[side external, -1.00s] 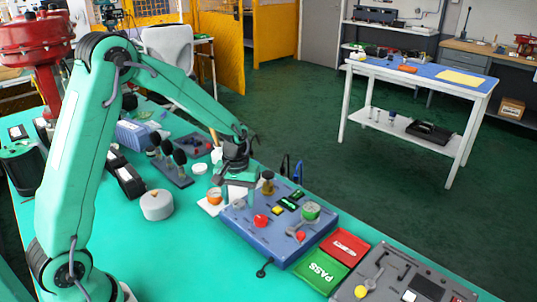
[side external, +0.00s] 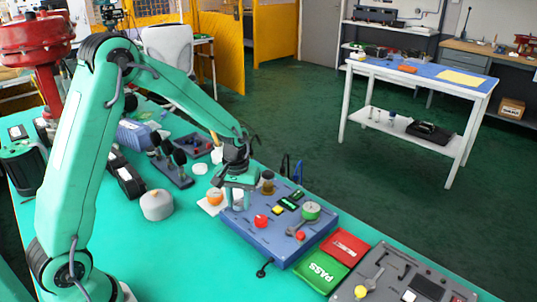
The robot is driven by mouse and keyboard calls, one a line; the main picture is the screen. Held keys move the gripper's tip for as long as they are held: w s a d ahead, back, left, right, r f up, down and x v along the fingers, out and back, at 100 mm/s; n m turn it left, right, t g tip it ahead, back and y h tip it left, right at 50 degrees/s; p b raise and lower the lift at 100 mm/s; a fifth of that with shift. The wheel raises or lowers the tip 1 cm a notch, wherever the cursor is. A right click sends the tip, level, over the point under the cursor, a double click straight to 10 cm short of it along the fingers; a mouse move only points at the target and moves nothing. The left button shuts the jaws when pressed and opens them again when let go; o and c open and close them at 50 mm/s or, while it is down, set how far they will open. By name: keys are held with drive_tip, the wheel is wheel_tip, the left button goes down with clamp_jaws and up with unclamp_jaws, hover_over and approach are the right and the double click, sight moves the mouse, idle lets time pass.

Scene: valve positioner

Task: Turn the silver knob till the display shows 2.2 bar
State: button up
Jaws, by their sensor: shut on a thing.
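The blue control box (side external: 285,248) lies on the green bench in the side view. My gripper (side external: 238,205) points down over the box's left end, with its jaws closed at the panel surface. The silver knob is hidden between the jaws, and the jaws are shut on it. A small dark display with lit yellow-green marks (side external: 288,206) sits near the middle of the panel. Its figures are too small to read.
The box also carries a red button (side external: 261,221), a yellow button (side external: 278,210), a brass-coloured fitting (side external: 268,184) and a green-topped round part (side external: 311,211). Green PASS (side external: 323,272) and red (side external: 345,246) trays lie at right.

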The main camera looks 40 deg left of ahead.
sight(238, 203)
drive_tip(key=shift+m, duration=3.3)
drive_tip(key=o, duration=1)
drive_tip(key=shift+r, duration=0.1)
drive_tip(key=shift+r, duration=3.8)
drive_tip(key=shift+r, duration=0.1)
